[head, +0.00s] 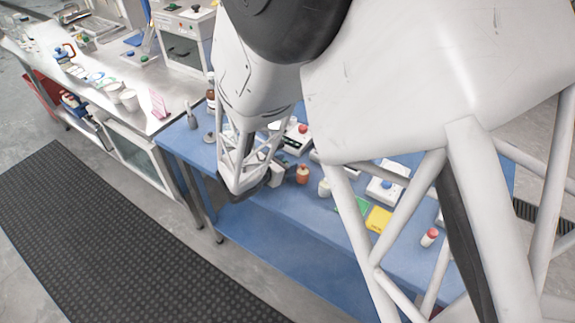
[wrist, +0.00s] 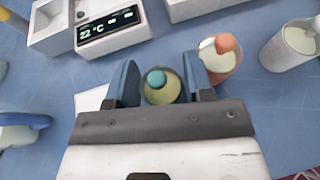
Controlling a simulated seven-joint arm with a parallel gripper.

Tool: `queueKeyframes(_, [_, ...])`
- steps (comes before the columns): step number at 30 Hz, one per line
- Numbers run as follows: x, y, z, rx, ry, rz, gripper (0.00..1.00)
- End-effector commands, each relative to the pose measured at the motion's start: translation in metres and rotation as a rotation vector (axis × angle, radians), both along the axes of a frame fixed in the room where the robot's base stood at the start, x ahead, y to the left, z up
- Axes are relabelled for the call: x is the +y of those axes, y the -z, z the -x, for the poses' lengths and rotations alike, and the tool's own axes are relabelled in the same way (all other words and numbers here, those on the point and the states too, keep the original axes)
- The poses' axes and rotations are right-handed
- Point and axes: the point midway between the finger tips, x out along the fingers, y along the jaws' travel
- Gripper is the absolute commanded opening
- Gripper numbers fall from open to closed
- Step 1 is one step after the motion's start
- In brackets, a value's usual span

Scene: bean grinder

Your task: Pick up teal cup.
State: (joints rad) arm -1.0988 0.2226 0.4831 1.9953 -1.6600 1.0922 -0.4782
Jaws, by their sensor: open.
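In the wrist view, a small round cup (wrist: 163,95) with a pale yellow-green inside and a teal ball-like part shows between my fingers. I take it to be the teal cup. My gripper (wrist: 161,78) is open, with one dark blue finger on each side of the cup. I cannot tell whether either finger touches it. The near part of the cup is hidden by my gripper's body. In the head view I cannot make out the teal cup; my arm covers much of that part of the blue table.
An orange-topped container (wrist: 224,62) stands close beside my right finger. A pale cup (wrist: 290,47) is farther right. A white device with a lit display (wrist: 110,25) is behind left. In the head view, green (head: 352,206) and yellow (head: 378,219) pads lie on the blue table (head: 290,225).

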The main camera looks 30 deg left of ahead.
Motion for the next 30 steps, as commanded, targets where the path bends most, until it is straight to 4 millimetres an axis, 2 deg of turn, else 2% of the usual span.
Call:
queueKeyframes(15, [0.0000, 0.0000, 0.0000, 0.000, 0.000, 0.000, 0.47])
queueKeyframes(16, [0.0000, 0.0000, 0.0000, 0.000, 0.000, 0.000, 0.46])
queueKeyframes(22, [0.0000, -0.0001, 0.0000, 0.000, 0.000, 0.000, 0.17])
queueKeyframes(30, [0.0001, -0.0010, 0.0000, 0.000, 0.000, -0.001, 0.17])
